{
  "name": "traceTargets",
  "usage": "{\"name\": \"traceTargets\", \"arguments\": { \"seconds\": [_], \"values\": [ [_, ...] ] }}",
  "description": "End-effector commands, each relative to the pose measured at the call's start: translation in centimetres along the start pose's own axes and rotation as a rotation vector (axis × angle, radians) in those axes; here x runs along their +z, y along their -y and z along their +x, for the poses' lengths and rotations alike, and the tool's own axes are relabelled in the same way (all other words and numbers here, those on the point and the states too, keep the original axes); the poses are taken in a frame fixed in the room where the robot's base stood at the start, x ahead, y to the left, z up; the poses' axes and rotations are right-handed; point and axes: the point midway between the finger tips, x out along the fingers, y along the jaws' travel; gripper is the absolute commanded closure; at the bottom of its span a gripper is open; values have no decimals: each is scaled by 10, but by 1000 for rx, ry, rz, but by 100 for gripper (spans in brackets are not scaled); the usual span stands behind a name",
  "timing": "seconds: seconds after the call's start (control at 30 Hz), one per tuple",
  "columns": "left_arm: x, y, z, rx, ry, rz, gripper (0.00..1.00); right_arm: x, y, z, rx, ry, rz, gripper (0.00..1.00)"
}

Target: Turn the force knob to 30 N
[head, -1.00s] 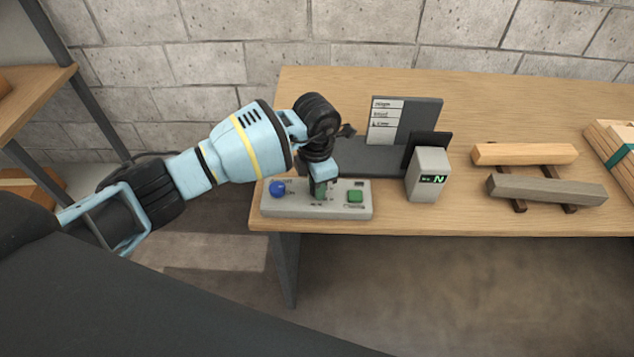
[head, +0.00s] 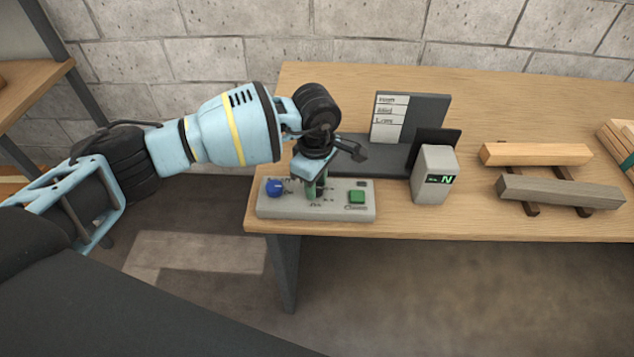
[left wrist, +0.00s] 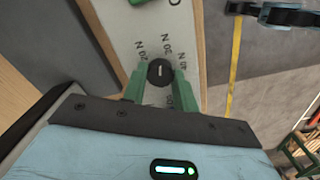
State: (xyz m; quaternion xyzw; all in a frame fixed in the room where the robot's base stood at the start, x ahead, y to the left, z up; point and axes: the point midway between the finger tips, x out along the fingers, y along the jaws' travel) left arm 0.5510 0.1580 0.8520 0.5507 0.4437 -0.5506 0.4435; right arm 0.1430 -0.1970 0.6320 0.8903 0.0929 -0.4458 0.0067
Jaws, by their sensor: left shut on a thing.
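The force knob (left wrist: 160,72) is a small dark round knob with a short white mark, seen in the left wrist view. Labels ending in N are printed around it; the mark points roughly up the picture, but I cannot tell exactly which label it meets. My left gripper (left wrist: 160,84) has its two green fingers shut on the knob, one on each side. In the head view the left gripper (head: 316,192) points down onto the grey control panel (head: 330,208) and hides the knob. My right gripper is not in view.
A blue knob (head: 274,187) and a green button (head: 357,197) flank the gripper on the panel. A grey display box (head: 432,188) shows an N; its digits are too small to read. A label board (head: 410,118) stands behind. Wooden beams (head: 536,153) lie at the right.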

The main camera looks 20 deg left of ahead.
Motion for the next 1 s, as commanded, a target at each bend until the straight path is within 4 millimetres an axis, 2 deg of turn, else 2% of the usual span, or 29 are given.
{"name": "traceTargets", "arguments": {
  "seconds": [0.4, 0.97, 1.0],
  "values": [
    [0, 0, 1, -1, 0, 198, 94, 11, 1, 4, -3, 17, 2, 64],
    [0, 0, 0, 0, 1, 227, 94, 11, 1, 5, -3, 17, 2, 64],
    [0, 0, 0, 0, 1, 227, 69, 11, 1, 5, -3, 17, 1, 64]
  ]
}}
